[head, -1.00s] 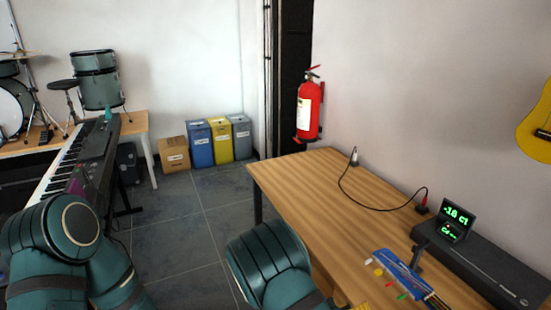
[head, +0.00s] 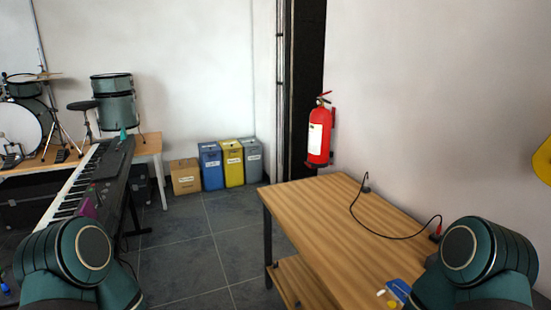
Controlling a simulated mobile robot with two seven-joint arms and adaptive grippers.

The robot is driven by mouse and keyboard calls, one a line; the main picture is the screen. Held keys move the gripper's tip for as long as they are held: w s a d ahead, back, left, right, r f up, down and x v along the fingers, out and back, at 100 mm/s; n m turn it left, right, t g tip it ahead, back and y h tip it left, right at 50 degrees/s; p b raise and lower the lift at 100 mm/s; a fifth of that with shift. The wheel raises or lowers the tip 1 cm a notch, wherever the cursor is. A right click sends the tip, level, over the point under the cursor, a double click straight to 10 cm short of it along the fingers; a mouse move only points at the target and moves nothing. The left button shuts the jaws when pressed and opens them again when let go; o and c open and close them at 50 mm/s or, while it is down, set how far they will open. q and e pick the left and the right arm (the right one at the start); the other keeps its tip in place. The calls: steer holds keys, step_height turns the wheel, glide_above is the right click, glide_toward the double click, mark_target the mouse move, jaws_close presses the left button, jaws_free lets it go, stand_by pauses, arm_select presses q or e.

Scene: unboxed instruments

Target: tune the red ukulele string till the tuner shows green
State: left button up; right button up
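The blue headstock of the ukulele (head: 400,289) shows only as a small corner at the bottom right of the head view, on the wooden table (head: 335,222). The rest of the ukulele, the red string or peg and the tuner display are hidden behind my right arm or out of frame. My left and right arms show at the bottom left and bottom right. Neither gripper is in view.
A black cable (head: 385,236) runs along the table's back. A red fire extinguisher (head: 319,132) hangs on the wall. A keyboard (head: 85,185), bins (head: 233,163), a cardboard box (head: 185,176) and drums stand left. The grey floor between is clear.

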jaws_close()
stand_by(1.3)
